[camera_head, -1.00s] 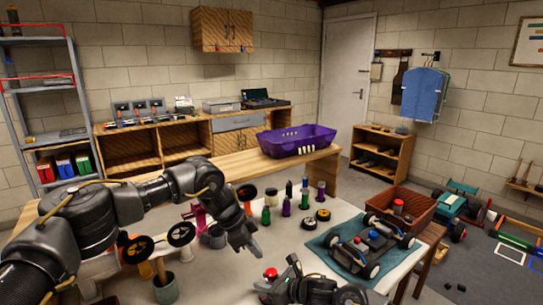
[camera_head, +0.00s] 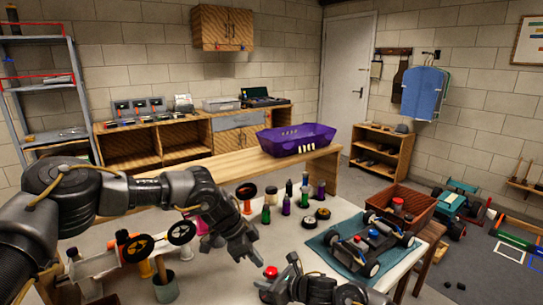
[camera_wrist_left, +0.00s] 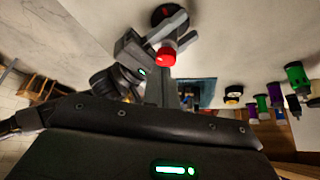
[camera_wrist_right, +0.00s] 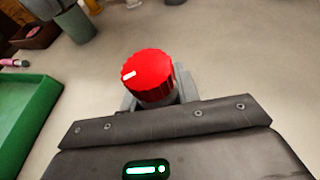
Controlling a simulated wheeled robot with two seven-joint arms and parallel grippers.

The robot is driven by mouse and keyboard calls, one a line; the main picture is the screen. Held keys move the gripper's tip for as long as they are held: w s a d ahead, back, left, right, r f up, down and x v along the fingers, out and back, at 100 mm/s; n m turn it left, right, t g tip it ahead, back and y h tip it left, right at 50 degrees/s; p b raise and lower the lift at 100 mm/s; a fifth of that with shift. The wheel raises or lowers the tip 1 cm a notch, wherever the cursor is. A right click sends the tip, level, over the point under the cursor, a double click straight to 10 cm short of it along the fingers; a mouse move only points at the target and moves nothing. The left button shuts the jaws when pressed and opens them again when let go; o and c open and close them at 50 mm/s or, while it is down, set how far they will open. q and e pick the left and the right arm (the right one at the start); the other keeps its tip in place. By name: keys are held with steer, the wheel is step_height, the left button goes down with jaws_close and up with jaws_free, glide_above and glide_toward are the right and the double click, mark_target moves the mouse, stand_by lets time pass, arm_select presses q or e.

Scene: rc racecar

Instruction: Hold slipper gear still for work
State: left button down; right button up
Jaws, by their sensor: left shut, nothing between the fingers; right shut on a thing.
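A part with a red ribbed cap (camera_wrist_right: 148,75) is in my right gripper (camera_wrist_right: 155,95), whose grey fingers are shut around it below the cap. It also shows in the head view (camera_head: 271,271) low over the white table, and in the left wrist view (camera_wrist_left: 165,58). A dark round disc (camera_wrist_left: 166,13) shows beyond the cap there; I cannot tell whether it is the slipper gear or joined to the cap. My left gripper (camera_head: 257,258) is shut and empty, just up and left of the red cap in the head view, apart from it.
Several small bottles (camera_head: 286,210) and wheels (camera_head: 309,223) stand beyond the grippers. The car chassis (camera_head: 370,245) lies on a teal mat (camera_head: 335,256) to the right. A stand with wheels (camera_head: 135,246) and a grey cup (camera_head: 166,288) are at left. A green tray (camera_wrist_right: 25,115) shows in the right wrist view.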

arm_select(q)
steer(key=shift+f, duration=2.4)
steer(key=shift+w+d, duration=0.2)
steer(key=shift+d, duration=0.2)
steer(key=shift+w, duration=0.6)
arm_select(e)
steer(key=shift+a, duration=0.15)
arm_select(q)
steer(key=shift+a, duration=0.25)
step_height(320, 180, up, 6)
steer(key=shift+a, duration=0.3)
arm_select(e)
steer(key=o, duration=1.1)
